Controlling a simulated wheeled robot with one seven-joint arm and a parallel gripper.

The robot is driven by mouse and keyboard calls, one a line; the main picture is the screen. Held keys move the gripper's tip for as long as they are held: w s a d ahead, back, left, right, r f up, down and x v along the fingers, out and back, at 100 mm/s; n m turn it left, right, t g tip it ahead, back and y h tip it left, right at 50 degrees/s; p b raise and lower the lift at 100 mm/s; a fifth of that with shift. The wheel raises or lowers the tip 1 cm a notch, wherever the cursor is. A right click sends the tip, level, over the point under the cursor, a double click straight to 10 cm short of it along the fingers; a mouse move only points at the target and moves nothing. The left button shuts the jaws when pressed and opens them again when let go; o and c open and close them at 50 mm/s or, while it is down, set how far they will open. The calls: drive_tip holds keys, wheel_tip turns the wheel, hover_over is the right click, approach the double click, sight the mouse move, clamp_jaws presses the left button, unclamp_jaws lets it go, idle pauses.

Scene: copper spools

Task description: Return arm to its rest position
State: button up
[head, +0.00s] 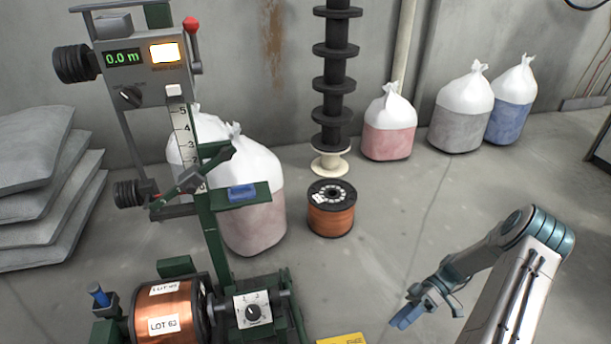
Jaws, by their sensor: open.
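My gripper (407,316) is at the lower right, at the end of my bent arm (510,245). It points down to the left over the grey floor. Its blue fingertips overlap in this view; it is open, and nothing shows between them. It is apart from the copper spool (332,222) with a black flange that stands on the floor in the middle. Another copper spool (182,305) with a LOT 63 label sits on the green machine (212,235) at the lower left.
The machine's display (123,57) reads 0.0 m. A stack of black empty spools (334,90) stands by the wall above a cream spool (329,166). Tied bags (389,140) line the wall; grey sacks (40,200) lie left. A yellow item (343,339) shows at the bottom edge. Floor between spool and arm is clear.

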drive_tip(key=a+r+m+t+h+p, duration=0.1)
drive_tip(key=a+r+m+h+p, duration=0.2)
drive_tip(key=r+p, duration=0.85)
drive_tip(key=a+r+m+t+h+p, duration=0.15)
drive_tip(key=r+h, duration=0.45)
drive_tip(key=r, duration=1.5)
drive_tip(key=s+a+r+m+t+h+p, duration=0.1)
drive_tip(key=s+a+r+m+t+p, duration=0.1)
drive_tip(key=r+p, duration=0.3)
drive_tip(key=s+a+r+m+t+h+p, duration=0.1)
drive_tip(key=s+a+r+m+t+p, duration=0.1)
drive_tip(key=r, duration=1.1)
drive_tip(key=s+a+r+m+t+h+p, duration=0.1)
drive_tip(key=s+a+r+m+t+p, duration=0.1)
drive_tip(key=s+r+m+t+p, duration=0.2)
drive_tip(key=shift+p+v, duration=1.9)
drive_tip(key=shift+v, duration=1.2)
drive_tip(key=shift+s+t, duration=0.15)
drive_tip(key=shift+t, duration=0.1)
